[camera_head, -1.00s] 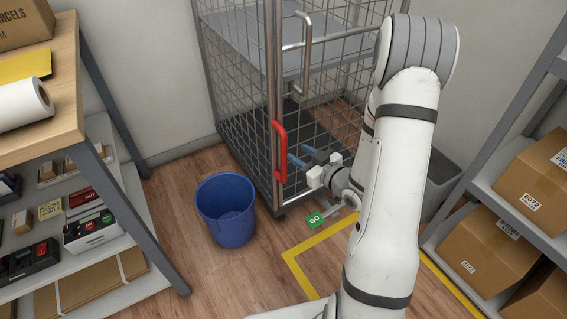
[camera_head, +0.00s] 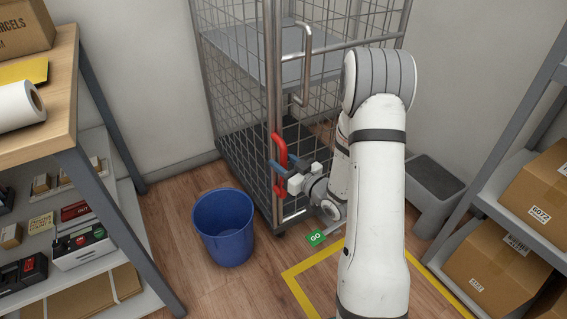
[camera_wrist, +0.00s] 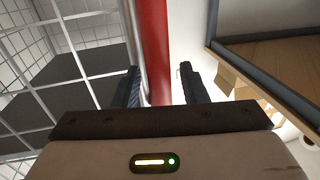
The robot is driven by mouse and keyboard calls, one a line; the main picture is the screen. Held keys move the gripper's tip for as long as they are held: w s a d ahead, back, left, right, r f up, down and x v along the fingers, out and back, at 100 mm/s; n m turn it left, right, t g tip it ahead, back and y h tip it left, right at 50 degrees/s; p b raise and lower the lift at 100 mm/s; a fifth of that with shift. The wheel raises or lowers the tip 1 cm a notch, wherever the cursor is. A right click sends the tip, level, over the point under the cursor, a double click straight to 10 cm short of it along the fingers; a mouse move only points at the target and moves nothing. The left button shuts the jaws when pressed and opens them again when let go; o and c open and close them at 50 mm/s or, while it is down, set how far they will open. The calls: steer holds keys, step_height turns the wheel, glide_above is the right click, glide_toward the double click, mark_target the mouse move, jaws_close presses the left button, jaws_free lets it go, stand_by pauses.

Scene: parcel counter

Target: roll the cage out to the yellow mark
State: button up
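The wire cage (camera_head: 236,105) stands against the back wall, with a shelf inside and a dark base. A red handle (camera_head: 279,152) runs upright on its front left post; it also shows in the wrist view (camera_wrist: 155,45). My gripper (camera_head: 279,166) is at the lower part of this handle. In the wrist view my gripper (camera_wrist: 160,88) is open, with one finger on each side of the red bar and a gap on the right side. The yellow mark (camera_head: 299,284) is a taped outline on the floor in front of the cage, partly hidden by my arm.
A blue bin (camera_head: 223,228) stands on the floor just left of the cage front. A green GO tag (camera_head: 316,238) lies by the cage's foot. A bench with shelves (camera_head: 62,150) is at left; a rack with cartons (camera_head: 483,203) and a grey step stool (camera_head: 434,190) are at right.

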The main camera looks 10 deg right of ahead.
steer(key=shift+c, duration=0.2)
jaws_close()
stand_by(0.4)
